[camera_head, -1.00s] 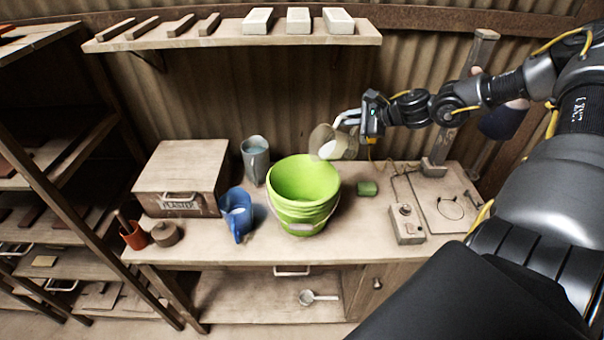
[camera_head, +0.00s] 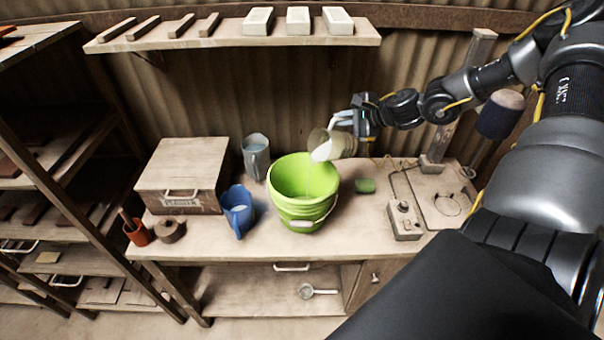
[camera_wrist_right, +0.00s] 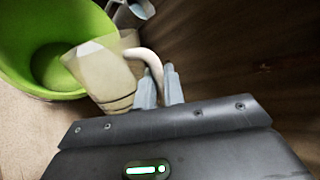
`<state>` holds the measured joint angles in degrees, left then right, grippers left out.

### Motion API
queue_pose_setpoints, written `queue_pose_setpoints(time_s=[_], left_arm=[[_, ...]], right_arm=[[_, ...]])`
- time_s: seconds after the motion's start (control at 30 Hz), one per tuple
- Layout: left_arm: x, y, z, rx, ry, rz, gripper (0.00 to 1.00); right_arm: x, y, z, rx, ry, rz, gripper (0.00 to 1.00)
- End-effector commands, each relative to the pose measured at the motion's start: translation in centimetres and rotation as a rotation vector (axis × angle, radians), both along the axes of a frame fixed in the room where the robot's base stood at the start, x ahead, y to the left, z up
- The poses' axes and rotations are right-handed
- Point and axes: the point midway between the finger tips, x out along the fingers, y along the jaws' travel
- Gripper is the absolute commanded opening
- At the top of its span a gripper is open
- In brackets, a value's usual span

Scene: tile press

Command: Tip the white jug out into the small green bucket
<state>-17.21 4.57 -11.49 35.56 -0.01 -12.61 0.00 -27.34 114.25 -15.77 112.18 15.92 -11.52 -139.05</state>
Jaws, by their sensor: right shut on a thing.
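The white jug (camera_head: 342,146), pale and cream-toned, is tilted with its mouth down and to the left, above the right rim of the green bucket (camera_head: 298,208). White contents show at its mouth, and a thin pale stream falls from it into the bucket. My right gripper (camera_head: 350,118) is shut on the jug's handle. In the right wrist view the fingers (camera_wrist_right: 160,84) close on the curved handle, with the jug (camera_wrist_right: 103,76) beside the bucket's opening (camera_wrist_right: 28,38). The bucket stands upright on the bench; its floor is partly hidden. My left gripper is out of view.
A blue jug (camera_head: 238,212) stands left of the bucket, and a grey metal jug (camera_head: 256,158) behind it. A small green block (camera_head: 365,186) and a control box (camera_head: 405,220) lie to the right.

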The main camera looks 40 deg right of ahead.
Motion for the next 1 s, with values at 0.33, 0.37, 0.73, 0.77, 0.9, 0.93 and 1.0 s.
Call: queue_pose_setpoints(time_s=[0.33,0.37,0.73,0.77,0.9,0.93,1.0], left_arm=[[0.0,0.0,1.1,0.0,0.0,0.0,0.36],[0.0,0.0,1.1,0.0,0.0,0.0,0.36],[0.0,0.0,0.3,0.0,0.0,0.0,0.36],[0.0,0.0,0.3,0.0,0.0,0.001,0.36],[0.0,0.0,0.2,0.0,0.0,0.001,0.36],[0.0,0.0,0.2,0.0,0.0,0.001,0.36],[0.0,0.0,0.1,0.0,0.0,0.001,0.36]], right_arm=[[-0.3,0.5,0.2,-0.074,0.005,-0.007,0.0],[-0.4,0.6,0.2,-0.081,0.005,-0.007,0.0],[-0.4,1.3,0.4,-0.116,0.008,-0.009,0.0],[-0.4,1.3,0.4,-0.118,0.008,-0.011,0.0],[-0.4,1.5,0.5,-0.129,0.01,-0.011,0.0],[-0.4,1.6,0.5,-0.132,0.01,-0.011,0.0],[-0.4,1.7,0.6,-0.137,0.011,-0.011,0.0]])
